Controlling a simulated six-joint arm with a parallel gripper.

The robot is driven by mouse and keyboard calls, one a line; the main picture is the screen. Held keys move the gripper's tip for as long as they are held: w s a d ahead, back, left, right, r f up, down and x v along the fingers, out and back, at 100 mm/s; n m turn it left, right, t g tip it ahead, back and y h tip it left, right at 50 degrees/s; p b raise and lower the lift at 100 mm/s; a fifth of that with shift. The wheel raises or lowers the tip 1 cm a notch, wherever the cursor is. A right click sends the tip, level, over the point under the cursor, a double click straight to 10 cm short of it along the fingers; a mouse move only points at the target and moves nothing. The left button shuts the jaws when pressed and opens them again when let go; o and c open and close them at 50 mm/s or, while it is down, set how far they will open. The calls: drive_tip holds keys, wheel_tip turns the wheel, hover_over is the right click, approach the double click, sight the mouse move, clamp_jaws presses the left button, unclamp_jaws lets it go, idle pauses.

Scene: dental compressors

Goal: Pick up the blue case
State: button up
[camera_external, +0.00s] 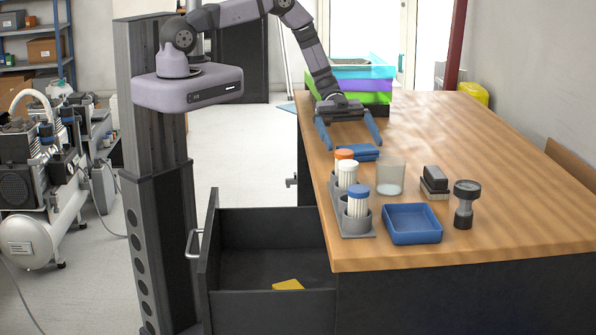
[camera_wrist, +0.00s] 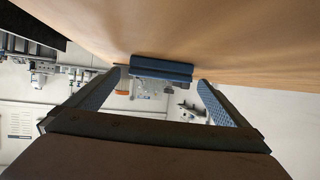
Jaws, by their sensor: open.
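The blue case (camera_external: 364,153) lies flat on the wooden table near its left edge, behind the cups of brushes. My gripper (camera_external: 352,146) is open above the table, just behind the case as seen from the external camera, with its two blue fingers spread and pointing down. In the wrist view, the blue case (camera_wrist: 160,68) shows between and just beyond the tips of my open gripper (camera_wrist: 159,77). Nothing is between the fingers, and I cannot tell the exact gap to the case.
A grey holder (camera_external: 357,227) with capped containers stands in front of the case. A glass (camera_external: 390,177), a black-and-grey block (camera_external: 434,182), a dark dumbbell-shaped tool (camera_external: 466,204) and a blue tray (camera_external: 412,238) stand nearby. Stacked coloured trays (camera_external: 377,85) are behind. An open drawer (camera_external: 262,225) juts left.

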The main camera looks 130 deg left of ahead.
sight(357, 146)
drive_tip(key=shift+p+x, duration=0.5)
drive_tip(key=shift+x, duration=1.2)
drive_tip(key=shift+c, duration=0.6)
drive_tip(key=c, duration=1)
drive_tip(key=shift+c, duration=0.3)
drive_tip(key=shift+r, duration=0.15)
drive_tip(key=shift+r+b, duration=1.35)
drive_tip(key=shift+r, duration=3.55)
